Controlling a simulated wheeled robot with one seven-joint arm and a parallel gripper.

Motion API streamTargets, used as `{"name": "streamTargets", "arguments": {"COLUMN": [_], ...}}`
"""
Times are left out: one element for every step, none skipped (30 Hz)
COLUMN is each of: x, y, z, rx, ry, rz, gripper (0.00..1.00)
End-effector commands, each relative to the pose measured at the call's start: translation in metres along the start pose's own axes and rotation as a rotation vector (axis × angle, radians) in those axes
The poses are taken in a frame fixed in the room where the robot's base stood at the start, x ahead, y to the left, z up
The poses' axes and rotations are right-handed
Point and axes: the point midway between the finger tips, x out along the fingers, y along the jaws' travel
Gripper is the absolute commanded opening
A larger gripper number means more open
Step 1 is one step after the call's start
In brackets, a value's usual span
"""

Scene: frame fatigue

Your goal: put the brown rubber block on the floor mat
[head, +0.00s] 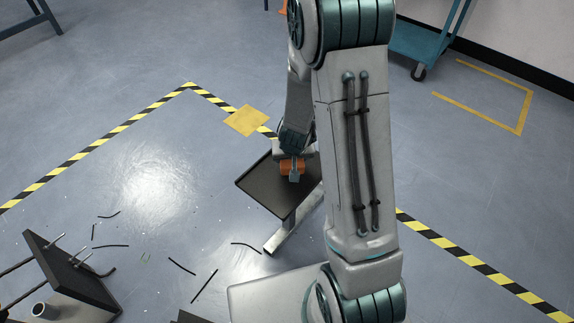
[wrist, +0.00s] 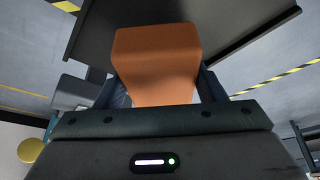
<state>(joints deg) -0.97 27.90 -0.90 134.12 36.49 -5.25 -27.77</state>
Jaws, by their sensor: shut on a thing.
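The brown rubber block (head: 288,167) looks orange-brown and is over the dark top of a small stand (head: 258,189). My gripper (head: 294,172) is shut on it; I cannot tell whether the block touches the top. In the wrist view the block (wrist: 157,62) sits between the two fingers of my gripper (wrist: 160,88), which are partly hidden behind it. A flat yellow square (head: 247,120), which looks like the floor mat, lies on the floor beyond the stand, up and left of the block. Its surface is bare.
Yellow-black tape (head: 120,128) crosses the floor beside the yellow square. A dark frame with rods (head: 70,275) stands at the lower left, with several thin dark strips (head: 182,266) scattered nearby. A teal cart (head: 425,45) is at the back right.

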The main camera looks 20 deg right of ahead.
Motion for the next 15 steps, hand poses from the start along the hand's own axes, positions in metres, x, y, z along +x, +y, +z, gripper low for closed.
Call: {"name": "streamTargets", "arguments": {"x": [0.005, 0.007, 0.009, 0.009, 0.010, 0.012, 0.014, 0.017, 0.021, 0.025, 0.029, 0.035, 0.040, 0.043, 0.047], "y": [-0.006, -0.008, -0.010, -0.011, -0.012, -0.013, -0.013, -0.012, -0.012, -0.013, -0.012, -0.012, -0.012, -0.012, -0.012], "z": [-0.001, -0.002, -0.002, -0.003, -0.003, -0.002, -0.002, 0.000, 0.002, 0.004, 0.005, 0.008, 0.009, 0.011, 0.013], "rx": [-0.001, -0.001, -0.001, 0.000, 0.001, 0.002, 0.003, 0.003, 0.003, 0.003, 0.003, 0.004, 0.003, 0.002, 0.002], "ry": [0.001, 0.001, 0.001, 0.002, 0.002, 0.002, 0.001, 0.001, 0.000, -0.001, -0.001, -0.001, 0.000, 0.000, -0.001], "rz": [0.000, 0.000, 0.000, 0.001, 0.001, 0.001, 0.001, 0.001, 0.001, 0.000, 0.000, 0.001, 0.001, 0.000, 0.001], "gripper": [0.35, 0.35, 0.35, 0.35, 0.35, 0.35, 0.35, 0.35, 0.35, 0.35, 0.35, 0.35, 0.35, 0.35, 0.35]}}
